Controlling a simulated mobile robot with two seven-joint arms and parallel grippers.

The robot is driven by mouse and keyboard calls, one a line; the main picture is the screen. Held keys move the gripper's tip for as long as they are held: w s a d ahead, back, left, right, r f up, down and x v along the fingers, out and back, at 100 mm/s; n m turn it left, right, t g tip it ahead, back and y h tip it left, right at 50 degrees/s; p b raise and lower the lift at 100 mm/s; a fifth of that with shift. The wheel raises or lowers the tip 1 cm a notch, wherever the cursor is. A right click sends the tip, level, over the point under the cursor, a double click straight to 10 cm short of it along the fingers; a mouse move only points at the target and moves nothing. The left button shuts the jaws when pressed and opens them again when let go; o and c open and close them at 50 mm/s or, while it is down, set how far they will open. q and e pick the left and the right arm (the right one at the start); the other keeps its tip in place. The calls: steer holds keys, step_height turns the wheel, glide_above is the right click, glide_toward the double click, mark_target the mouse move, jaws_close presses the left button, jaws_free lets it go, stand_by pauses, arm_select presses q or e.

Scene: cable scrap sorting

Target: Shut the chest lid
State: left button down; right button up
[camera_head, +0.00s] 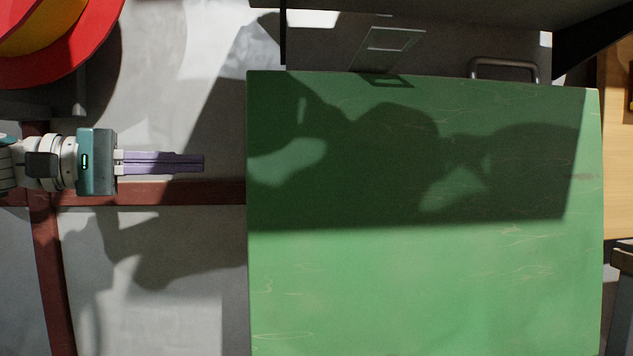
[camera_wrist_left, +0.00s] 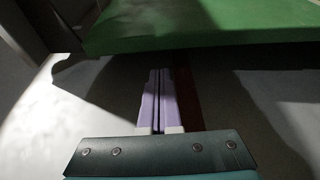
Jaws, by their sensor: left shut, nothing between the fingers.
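No chest lid can be made out for certain. A large flat green panel (camera_head: 420,280) with pale grain marks fills the middle and right of the head view; I cannot tell whether it is a lid or a table top. Behind its far edge is a grey panel with a bar handle (camera_head: 505,64) and a small metal frame (camera_head: 390,40). My left gripper (camera_head: 203,163) is shut and empty, its purple fingers pointing right, left of the green panel and apart from it. In the left wrist view the fingers (camera_wrist_left: 161,72) point toward the green panel's edge (camera_wrist_left: 200,40). My right gripper is not in view.
A red and yellow round object (camera_head: 60,45) is at the upper left. Dark red stripes (camera_head: 150,192) cross the grey floor. A wooden surface (camera_head: 616,150) stands close at the right. The floor below my left gripper looks clear. Dark shadows cover the panel's far half.

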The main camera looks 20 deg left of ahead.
arm_select(q)
steer(key=b+x, duration=0.1)
steer(key=x, duration=0.6)
steer(key=shift+w+d, duration=0.25)
steer(key=shift+w, duration=0.05)
steer(key=shift+w+d, duration=0.1)
steer(key=shift+d, duration=0.1)
